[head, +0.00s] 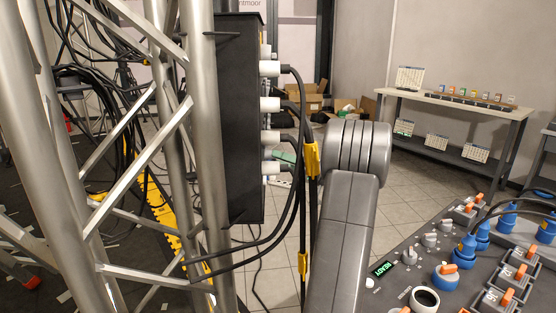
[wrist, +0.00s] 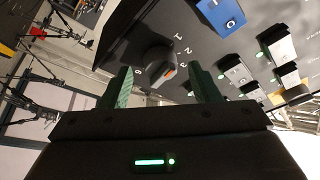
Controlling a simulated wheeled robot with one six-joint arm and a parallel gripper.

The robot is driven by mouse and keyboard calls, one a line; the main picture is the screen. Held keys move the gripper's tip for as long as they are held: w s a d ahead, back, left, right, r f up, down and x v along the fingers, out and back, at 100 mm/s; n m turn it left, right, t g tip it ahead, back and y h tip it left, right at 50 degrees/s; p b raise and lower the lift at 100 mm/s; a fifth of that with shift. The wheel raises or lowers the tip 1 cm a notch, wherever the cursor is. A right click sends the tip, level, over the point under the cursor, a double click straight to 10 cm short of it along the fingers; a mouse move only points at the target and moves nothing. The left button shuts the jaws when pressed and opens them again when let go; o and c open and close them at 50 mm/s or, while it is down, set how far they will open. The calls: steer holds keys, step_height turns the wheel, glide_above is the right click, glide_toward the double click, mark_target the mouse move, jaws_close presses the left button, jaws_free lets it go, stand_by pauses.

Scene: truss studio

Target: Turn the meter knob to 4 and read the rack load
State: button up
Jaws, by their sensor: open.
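My gripper (wrist: 161,74) is open, with one green finger on each side of the knob; contact cannot be told. In the head view a small display (head: 384,268) with green lettering, seemingly READY, is on the panel. My gripper is not visible there.
The panel (head: 404,280) also carries blue connectors (head: 466,250), orange-topped switches (head: 491,298) and grey knobs (head: 430,240). A black box (head: 240,120) with plugged cables hangs on a metal truss (head: 200,130) at left. A shelf table (head: 455,105) stands behind, with open tiled floor before it.

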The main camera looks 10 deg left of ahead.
steer(key=shift+a+r, duration=0.15)
steer(key=shift+a, duration=0.3)
steer(key=c, duration=1)
steer(key=shift+r+m, duration=0.1)
steer(key=shift+m, duration=0.2)
steer(key=m+h+p, duration=0.2)
steer(key=m+p, duration=0.5)
steer(key=p, duration=0.1)
steer(key=r+m+h+p, duration=0.1)
steer(key=m+h+p, duration=0.1)
steer(key=m+p, duration=0.6)
steer(key=m+h+p, duration=0.2)
steer(key=m+p, duration=0.5)
steer(key=p, duration=0.1)
steer(key=shift+r+h, duration=0.25)
steer(key=shift+h, duration=0.15)
steer(key=shift+f+m, duration=0.1)
steer(key=shift+m, duration=0.2)
